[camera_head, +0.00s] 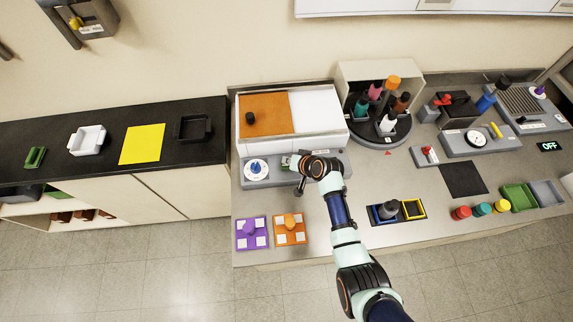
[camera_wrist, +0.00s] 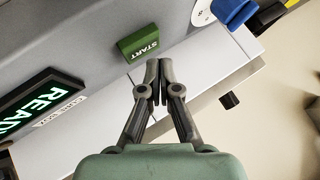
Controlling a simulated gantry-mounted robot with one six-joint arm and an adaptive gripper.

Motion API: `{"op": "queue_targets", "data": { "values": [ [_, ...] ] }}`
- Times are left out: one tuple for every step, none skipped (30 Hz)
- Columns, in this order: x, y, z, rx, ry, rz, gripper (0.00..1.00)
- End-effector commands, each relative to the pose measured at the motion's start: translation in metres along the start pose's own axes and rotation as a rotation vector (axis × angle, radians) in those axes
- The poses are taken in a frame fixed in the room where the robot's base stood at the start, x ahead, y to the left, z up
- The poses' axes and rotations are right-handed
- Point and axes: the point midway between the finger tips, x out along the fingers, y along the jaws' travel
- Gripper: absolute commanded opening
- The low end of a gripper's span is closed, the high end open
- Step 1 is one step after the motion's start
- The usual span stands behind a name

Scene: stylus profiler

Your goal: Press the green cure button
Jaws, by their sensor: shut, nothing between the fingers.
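The green button (camera_wrist: 138,42) is a block marked START on the grey front of the cure box, in the upper middle of the wrist view. In the head view a small green patch of it (camera_head: 286,161) shows just left of my wrist. My gripper (camera_wrist: 153,68) is shut and empty, with its fingertips close beside the button's lower right corner in the wrist view. The tips look apart from the button, but the depth of the gap is hard to tell. In the head view my gripper (camera_head: 301,188) is small and partly hidden by the wrist.
A lit READY display (camera_wrist: 38,103) sits left of the button in the wrist view. A white dial with a blue knob (camera_head: 256,167) is on the other side. Purple (camera_head: 251,233) and orange (camera_head: 290,229) knobbed blocks stand at the counter's front. A bottle carousel (camera_head: 378,134) stands to the right.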

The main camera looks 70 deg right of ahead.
Motion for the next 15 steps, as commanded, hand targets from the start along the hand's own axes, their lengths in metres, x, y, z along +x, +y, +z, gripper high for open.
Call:
{"op": "queue_targets", "data": {
  "values": [
    [0.0000,0.0000,0.0000,0.000,0.000,0.000,0.00],
    [0.0000,0.0000,0.0000,0.000,0.000,0.000,0.00],
    [0.0000,0.0000,0.0000,0.000,0.000,0.000,0.00],
    [0.0000,0.0000,0.0000,0.000,0.000,0.000,0.00],
    [0.0000,0.0000,0.0000,0.000,0.000,0.000,0.00],
    [0.0000,0.0000,0.0000,0.000,0.000,0.000,0.00],
    [0.0001,0.0001,0.0001,0.000,0.000,0.000,0.00],
    [0.0004,0.0003,0.0003,0.000,0.000,0.000,0.00],
    [0.0012,0.0009,0.0009,0.000,0.000,0.000,0.00],
    [0.0020,0.0014,0.0015,0.000,0.000,0.000,0.00],
    [0.0029,0.0021,0.0021,0.000,0.000,0.000,0.00],
    [0.0041,0.0030,0.0030,0.000,0.000,0.000,0.00],
    [0.0051,0.0037,0.0037,0.000,0.000,0.000,0.00],
    [0.0058,0.0042,0.0042,0.000,0.000,0.000,0.00],
    [0.0065,0.0047,0.0046,0.000,0.000,0.000,0.00]
  ]
}}
